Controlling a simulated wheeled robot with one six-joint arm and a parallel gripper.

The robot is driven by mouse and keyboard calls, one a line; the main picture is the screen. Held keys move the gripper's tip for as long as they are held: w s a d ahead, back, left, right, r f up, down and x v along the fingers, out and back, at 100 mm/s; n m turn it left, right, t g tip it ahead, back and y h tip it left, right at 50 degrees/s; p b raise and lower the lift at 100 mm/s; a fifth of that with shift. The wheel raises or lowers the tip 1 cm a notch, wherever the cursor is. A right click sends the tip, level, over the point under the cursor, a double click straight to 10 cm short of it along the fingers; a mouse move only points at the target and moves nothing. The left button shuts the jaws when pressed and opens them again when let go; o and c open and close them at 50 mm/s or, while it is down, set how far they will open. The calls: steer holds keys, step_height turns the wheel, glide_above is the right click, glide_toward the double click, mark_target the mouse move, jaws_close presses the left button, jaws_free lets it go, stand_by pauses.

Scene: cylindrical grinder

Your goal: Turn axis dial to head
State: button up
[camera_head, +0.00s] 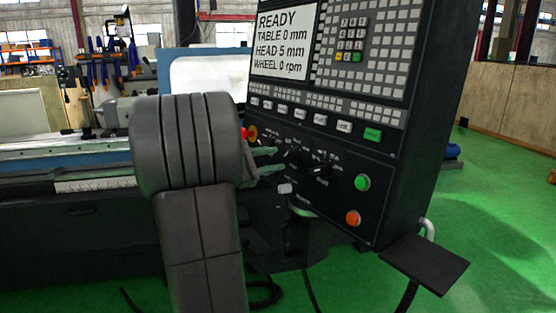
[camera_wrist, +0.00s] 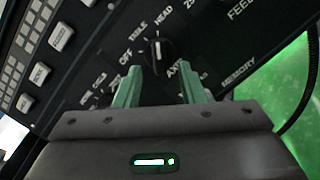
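The axis dial (camera_wrist: 158,52) is a black knob with a white line, ringed by the words OFF, TABLE and HEAD. The white line stands upright in the wrist view and appears to point at HEAD. My gripper (camera_wrist: 160,72) has its two green fingers apart, one at each lower side of the dial, with no clear contact. In the head view my gripper (camera_head: 276,161) is at the lower left of the control panel (camera_head: 335,150). The dial is small and dark there. The fingers partly cover the AXIS label.
The panel's screen (camera_head: 282,42) reads READY, TABLE 0 mm, HEAD 5 mm, WHEEL 0 rpm. Another black dial (camera_head: 320,170) is to the right, with a green button (camera_head: 362,182) and an orange-red button (camera_head: 352,218) beyond. A dark shelf (camera_head: 425,265) juts out at the lower right.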

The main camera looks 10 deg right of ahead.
mark_target(290, 156)
steer(key=v, duration=1.1)
steer(key=shift+a, duration=0.15)
steer(key=shift+r, duration=0.1)
steer(key=x, duration=1.3)
steer(key=shift+w+d, duration=0.1)
steer(key=shift+d, duration=0.3)
steer(key=shift+a, duration=0.1)
